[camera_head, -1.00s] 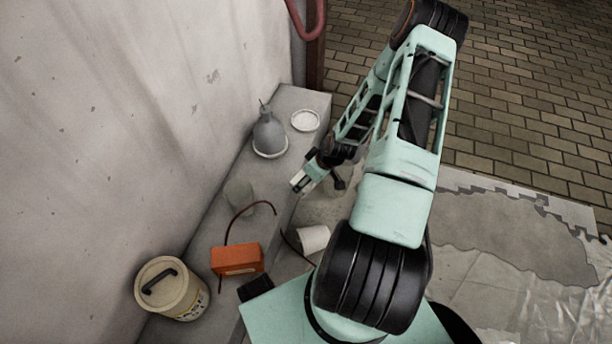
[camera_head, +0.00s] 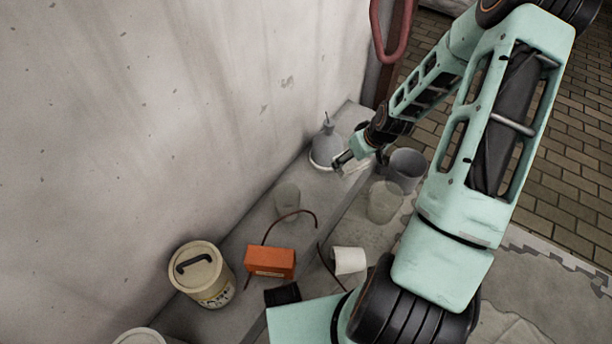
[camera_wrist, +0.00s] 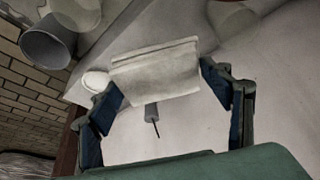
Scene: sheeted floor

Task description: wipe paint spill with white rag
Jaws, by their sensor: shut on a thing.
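My gripper (camera_head: 345,160) is over the far end of the grey ledge, next to the grey spouted container (camera_head: 325,145). In the wrist view my gripper (camera_wrist: 165,82) has its blue-padded fingers set wide, with the folded white rag (camera_wrist: 155,68) held between their tips. The rag is hard to make out in the head view. No paint spill can be clearly told in either view. A grey ragged-edged patch (camera_head: 545,268) at the lower right is partly cut off, and I cannot tell if it is paint.
The ledge (camera_head: 225,325) along the wall carries an orange box (camera_head: 270,262), a lidded cream bucket (camera_head: 203,280) and a translucent cup (camera_head: 287,200). Brick paving (camera_head: 580,150) is at right.

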